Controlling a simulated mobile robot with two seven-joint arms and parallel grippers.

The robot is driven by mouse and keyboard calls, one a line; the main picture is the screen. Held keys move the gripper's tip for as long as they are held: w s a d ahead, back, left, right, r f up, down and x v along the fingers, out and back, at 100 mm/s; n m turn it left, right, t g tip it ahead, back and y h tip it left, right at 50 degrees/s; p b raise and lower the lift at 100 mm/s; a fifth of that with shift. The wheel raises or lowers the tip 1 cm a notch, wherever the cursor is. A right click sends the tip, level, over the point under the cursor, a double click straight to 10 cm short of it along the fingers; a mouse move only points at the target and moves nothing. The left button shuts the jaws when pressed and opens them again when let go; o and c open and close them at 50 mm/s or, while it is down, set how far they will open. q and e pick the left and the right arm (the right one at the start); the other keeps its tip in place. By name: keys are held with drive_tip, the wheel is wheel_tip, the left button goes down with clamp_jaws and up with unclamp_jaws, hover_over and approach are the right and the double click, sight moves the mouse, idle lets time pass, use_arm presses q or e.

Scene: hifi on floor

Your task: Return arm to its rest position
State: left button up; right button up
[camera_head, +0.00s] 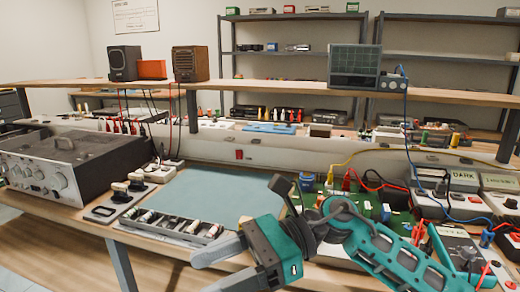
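My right arm (385,255), with teal links, comes in from the lower right and reaches across the front of the workbench. Its gripper (203,272) points left near the bench's front edge, with its two grey fingers spread apart. Nothing shows between them, though the lower finger is partly cut off by the bottom of the picture. The arm hides part of a green circuit board behind it. My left arm and gripper are not in view.
A grey amplifier (58,165) stands on the bench (150,243) at left. A blue-green mat (205,198) lies clear in the middle. A tray of cells (172,225) sits at its front edge. Wired instruments (460,200) crowd the right. A raised shelf (270,94) runs behind.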

drive_tip(key=w+d+r+m+t+y+p, duration=0.15)
drive_tip(key=m+t+y, duration=0.35)
drive_tip(key=m, duration=0.5)
drive_tip(key=w+d+r+m+t+y+p, duration=0.1)
drive_tip(key=w+m+t+y, duration=0.2)
drive_tip(key=m+t, duration=0.5)
drive_tip(key=w+d+f+m+t+h+p, duration=0.1)
drive_tip(key=d+f+m+t+h, duration=0.35)
drive_tip(key=m, duration=0.55)
drive_tip(key=w+d+f+m+t+h, duration=0.2)
drive_tip(key=d+f+m+t+h, duration=0.25)
drive_tip(key=m, duration=0.55)
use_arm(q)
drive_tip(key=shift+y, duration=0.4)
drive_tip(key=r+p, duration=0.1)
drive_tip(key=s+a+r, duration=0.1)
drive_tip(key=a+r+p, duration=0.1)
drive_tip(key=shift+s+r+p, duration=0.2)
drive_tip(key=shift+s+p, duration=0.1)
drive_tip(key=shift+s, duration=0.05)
use_arm(e)
drive_tip(key=s+d+f+m+g+h, duration=0.2)
drive_tip(key=s+d+f+m+h, duration=0.4)
drive_tip(key=f+m, duration=0.3)
drive_tip(key=s+d+f+m+g+h, duration=0.3)
drive_tip(key=s+d+f+m+h, duration=0.3)
drive_tip(key=f, duration=0.6)
drive_tip(key=s+m, duration=0.2)
drive_tip(key=shift+s+m, duration=0.3)
drive_tip(key=shift+m, duration=0.1)
